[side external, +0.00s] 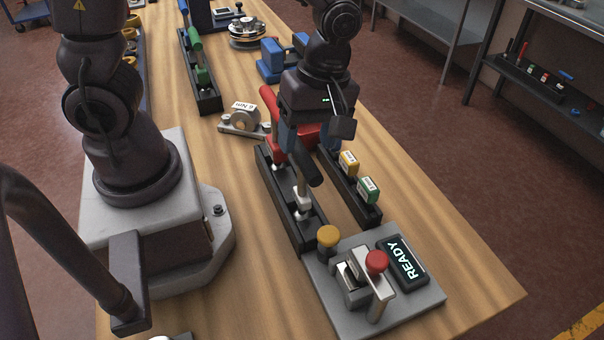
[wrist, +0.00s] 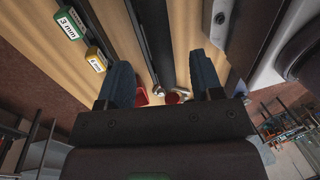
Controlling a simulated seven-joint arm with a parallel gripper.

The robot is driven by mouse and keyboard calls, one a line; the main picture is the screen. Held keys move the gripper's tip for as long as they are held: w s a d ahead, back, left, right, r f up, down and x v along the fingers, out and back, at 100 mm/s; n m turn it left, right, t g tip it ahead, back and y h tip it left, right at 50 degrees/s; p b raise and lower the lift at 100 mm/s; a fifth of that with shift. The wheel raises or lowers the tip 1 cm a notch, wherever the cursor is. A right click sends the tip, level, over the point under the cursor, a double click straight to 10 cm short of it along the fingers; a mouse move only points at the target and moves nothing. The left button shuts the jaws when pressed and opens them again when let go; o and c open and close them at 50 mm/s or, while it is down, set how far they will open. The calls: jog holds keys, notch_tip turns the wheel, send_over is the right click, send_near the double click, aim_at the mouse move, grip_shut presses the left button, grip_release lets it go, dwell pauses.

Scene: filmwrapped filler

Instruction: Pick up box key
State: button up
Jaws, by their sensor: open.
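My gripper (side external: 307,140) is open above the long black rack (side external: 312,232), with its dark blue fingers apart. A tool with a silver lower part (side external: 301,198) stands in this rack below the gripper, and a dark cylindrical piece above it looks like its handle. A red-handled tool (side external: 270,105) stands behind, partly hidden by the gripper. I cannot tell for certain which is the box key. In the wrist view, the open gripper (wrist: 162,85) has a silver tool end (wrist: 158,89) and red parts showing between or beyond its fingers, with no clear contact.
A second black rack beside it holds a yellow block (side external: 348,164) and a green block (side external: 368,190). In front is a grey plate (side external: 420,300) with a clamp, red and yellow knobs and a READY display (side external: 403,262). A silver fixture (side external: 243,121) stands behind left. The table's right side is clear.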

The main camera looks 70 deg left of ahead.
aim_at(303, 149)
jog(key=f, duration=0.2)
jog(key=s+f, duration=0.1)
jog(key=f, duration=0.1)
jog(key=shift+a, duration=0.1)
grip_shut()
notch_tip(303, 149, up, 10)
jog(key=shift+r, duration=0.1)
dwell(0.5)
